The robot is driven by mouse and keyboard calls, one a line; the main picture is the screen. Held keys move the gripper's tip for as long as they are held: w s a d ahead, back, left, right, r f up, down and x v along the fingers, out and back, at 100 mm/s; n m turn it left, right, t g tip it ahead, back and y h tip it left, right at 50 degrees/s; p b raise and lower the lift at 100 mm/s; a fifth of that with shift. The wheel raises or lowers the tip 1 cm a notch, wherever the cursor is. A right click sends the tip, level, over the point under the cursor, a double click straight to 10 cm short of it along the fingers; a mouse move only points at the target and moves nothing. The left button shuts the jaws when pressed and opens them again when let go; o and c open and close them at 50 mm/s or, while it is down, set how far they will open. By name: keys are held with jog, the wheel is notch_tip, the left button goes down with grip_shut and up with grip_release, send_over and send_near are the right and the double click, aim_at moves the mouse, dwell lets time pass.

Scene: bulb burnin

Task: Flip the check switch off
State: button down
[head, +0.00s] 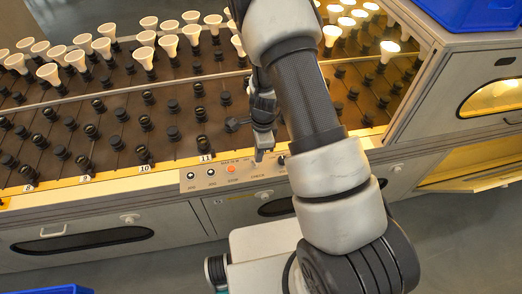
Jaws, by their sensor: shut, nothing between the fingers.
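The control panel (220,181) is on the front edge of the bench, below the label 11. The word CHECK is printed on it, right of an orange button (231,169). My gripper (259,156) is shut and empty, pointing down at the panel just above the CHECK label. Its tip covers the spot where the check switch appears to sit. I cannot tell the switch's position, or whether the tip touches it. A dark knob (281,160) shows just right of the gripper, partly beside my arm.
Two dark round controls (190,175) are at the panel's left. Rows of sockets and white bulbs (103,48) fill the bench, with lit bulbs (389,51) behind my arm at right. A lit cabinet (491,98) stands at right; blue bins are at the corners.

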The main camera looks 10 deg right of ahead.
jog(key=shift+r, duration=0.1)
jog(key=shift+r+p, duration=0.65)
jog(key=shift+r, duration=0.05)
jog(key=shift+r, duration=0.1)
